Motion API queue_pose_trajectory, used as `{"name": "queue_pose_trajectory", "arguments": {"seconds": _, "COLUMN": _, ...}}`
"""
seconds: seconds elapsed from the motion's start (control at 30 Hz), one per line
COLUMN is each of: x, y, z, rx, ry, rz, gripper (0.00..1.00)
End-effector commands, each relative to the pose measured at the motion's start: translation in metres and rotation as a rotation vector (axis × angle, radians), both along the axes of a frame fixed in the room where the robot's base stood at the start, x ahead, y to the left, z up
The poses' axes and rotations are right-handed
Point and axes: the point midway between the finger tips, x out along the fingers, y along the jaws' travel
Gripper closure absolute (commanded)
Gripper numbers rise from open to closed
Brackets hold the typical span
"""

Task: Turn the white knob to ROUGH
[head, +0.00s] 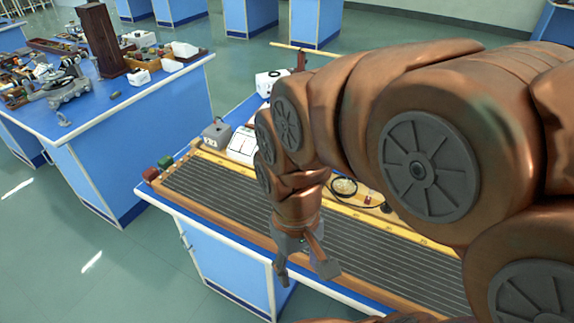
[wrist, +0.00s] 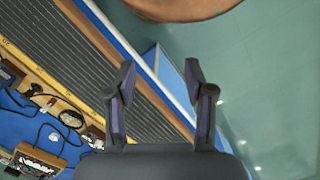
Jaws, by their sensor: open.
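My gripper (head: 304,268) is open and empty. It points down at the front edge of the near blue bench (head: 235,240). In the wrist view the two fingers of my gripper (wrist: 161,80) stand wide apart, with the bench's front edge and the floor beyond them. I cannot make out a white knob or the word ROUGH in either view. A white box with dark spots (head: 268,80) stands at the back of the bench, and a white-faced device (head: 243,144) stands behind the ribbed board; either is too small to read. My arm hides part of the bench.
A long ribbed board with a wooden frame (head: 215,184) lies along the bench front. A cluttered bench (head: 150,92) stands left, with open floor between.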

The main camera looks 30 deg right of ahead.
Motion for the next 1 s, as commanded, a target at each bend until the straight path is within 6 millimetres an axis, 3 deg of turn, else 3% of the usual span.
{"name": "queue_pose_trajectory", "arguments": {"seconds": 0.5, "x": 0.158, "y": -0.078, "z": 0.007, "rx": -0.044, "ry": -0.056, "rz": -0.358, "gripper": 0.47}}
{"name": "queue_pose_trajectory", "arguments": {"seconds": 0.73, "x": 0.221, "y": -0.127, "z": -0.005, "rx": -0.060, "ry": -0.082, "rz": -0.491, "gripper": 0.47}}
{"name": "queue_pose_trajectory", "arguments": {"seconds": 1.0, "x": 0.286, "y": -0.191, "z": -0.033, "rx": -0.070, "ry": -0.108, "rz": -0.625, "gripper": 0.47}}
